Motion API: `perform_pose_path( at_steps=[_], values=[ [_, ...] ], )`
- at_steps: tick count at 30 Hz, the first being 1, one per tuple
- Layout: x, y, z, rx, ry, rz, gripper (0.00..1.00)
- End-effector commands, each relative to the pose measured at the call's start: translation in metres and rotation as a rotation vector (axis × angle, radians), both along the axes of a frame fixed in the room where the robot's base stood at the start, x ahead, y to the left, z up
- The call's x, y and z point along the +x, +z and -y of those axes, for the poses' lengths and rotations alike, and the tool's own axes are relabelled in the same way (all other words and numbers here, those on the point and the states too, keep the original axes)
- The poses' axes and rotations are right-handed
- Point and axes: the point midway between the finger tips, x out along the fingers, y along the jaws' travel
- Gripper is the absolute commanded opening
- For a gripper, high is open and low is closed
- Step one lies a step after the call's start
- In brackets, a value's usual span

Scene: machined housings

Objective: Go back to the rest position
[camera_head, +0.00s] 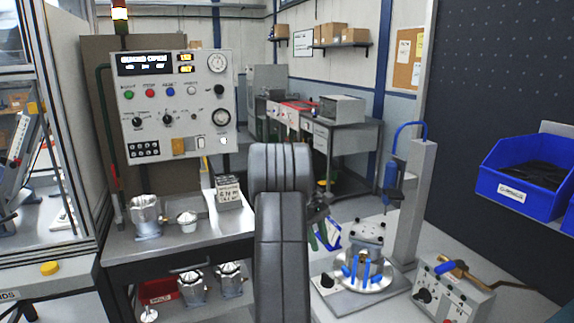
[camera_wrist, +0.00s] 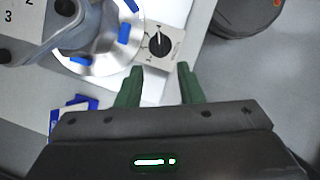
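My gripper (camera_wrist: 158,80) shows two green fingers standing apart in the wrist view, with nothing held between them. In the head view my dark arm rises in the middle and hides part of the scene; the green fingers (camera_head: 319,238) show just right of it. A round metal fixture (camera_head: 375,284) with blue clamps stands on the right bench, with a grey metal housing (camera_head: 367,236) on it. The fixture's disc (camera_wrist: 107,62) and the housing (camera_wrist: 70,22) lie at upper left in the wrist view, apart from the fingers.
A control panel (camera_head: 178,105) stands behind the left bench, which carries a housing (camera_head: 146,217) and a small part (camera_head: 187,220). A grey post (camera_head: 413,200) with a blue-hosed tool (camera_head: 391,180) rises behind the fixture. A control box (camera_head: 452,294) and blue bin (camera_head: 525,175) are at right.

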Motion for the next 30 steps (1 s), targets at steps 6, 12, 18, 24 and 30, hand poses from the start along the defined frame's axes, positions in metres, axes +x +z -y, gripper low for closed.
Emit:
perform_pose_path(
  at_steps=[6,12,18,24,30],
  values=[
    [-0.013,-0.041,0.013,0.0,-0.002,-0.002,0.34],
    [-0.024,-0.078,0.024,-0.001,-0.002,-0.003,0.34],
    [-0.031,-0.106,0.03,0.0,0.06,0.003,0.34],
    [-0.031,-0.106,0.03,0.0,0.288,0.004,0.34],
    [-0.031,-0.106,0.03,0.0,0.506,0.003,0.34]
  ],
)
